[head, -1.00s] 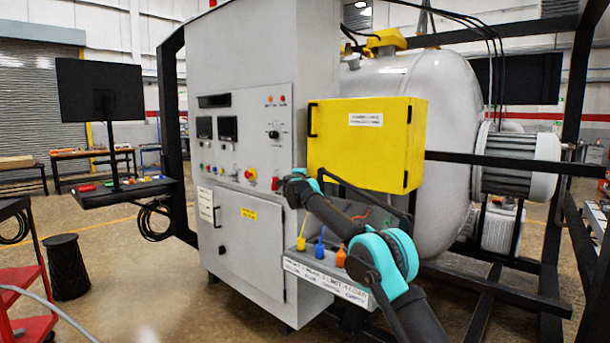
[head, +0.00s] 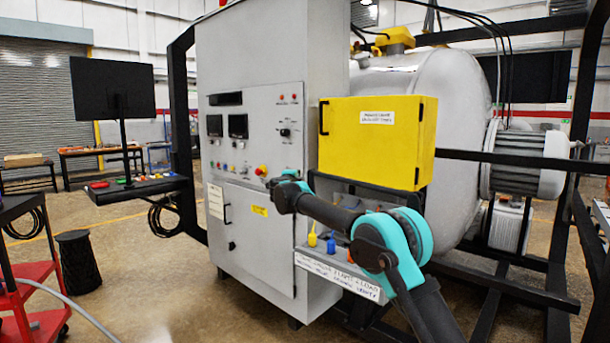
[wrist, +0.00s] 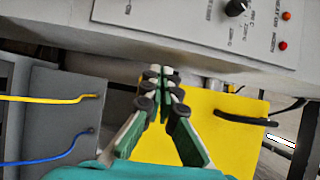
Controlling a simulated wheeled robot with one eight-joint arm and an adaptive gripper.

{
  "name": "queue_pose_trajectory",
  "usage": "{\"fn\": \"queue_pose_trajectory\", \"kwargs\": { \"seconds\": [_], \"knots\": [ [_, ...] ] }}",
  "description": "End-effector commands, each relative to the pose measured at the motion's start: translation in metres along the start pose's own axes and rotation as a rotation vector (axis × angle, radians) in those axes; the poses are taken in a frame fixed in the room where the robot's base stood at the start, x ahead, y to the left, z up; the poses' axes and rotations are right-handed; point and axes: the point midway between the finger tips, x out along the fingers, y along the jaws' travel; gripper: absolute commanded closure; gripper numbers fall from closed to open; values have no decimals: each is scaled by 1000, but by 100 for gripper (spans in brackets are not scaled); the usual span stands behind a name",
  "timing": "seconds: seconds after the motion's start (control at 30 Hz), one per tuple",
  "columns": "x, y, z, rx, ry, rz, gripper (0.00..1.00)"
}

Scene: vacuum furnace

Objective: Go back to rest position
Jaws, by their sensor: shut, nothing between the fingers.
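My gripper (wrist: 162,84) shows in the wrist view with its fingertips together and nothing between them. It is in front of the yellow box (wrist: 225,135) and the grey control panel (wrist: 205,22), apart from both as far as I can tell. In the head view my arm reaches up from the lower right, bends at a teal joint, and ends in front of the grey cabinet, left of the yellow box (head: 375,140). The fingers are hidden behind my wrist in that view.
A shelf with a label (head: 338,277) holds yellow and blue tools under the yellow box. Black frame bars (head: 515,165) stand at the right. A monitor (head: 112,88) and a red cart (head: 35,330) are at the left.

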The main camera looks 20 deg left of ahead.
Motion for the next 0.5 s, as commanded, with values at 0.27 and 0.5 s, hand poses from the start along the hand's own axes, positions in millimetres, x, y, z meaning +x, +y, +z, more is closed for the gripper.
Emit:
{"fn": "queue_pose_trajectory", "kwargs": {
  "seconds": [0.27,0.5],
  "knots": [
    [-15,0,9,0,1,0,100],
    [-9,-16,-22,-57,-40,-41,100]
  ]
}}
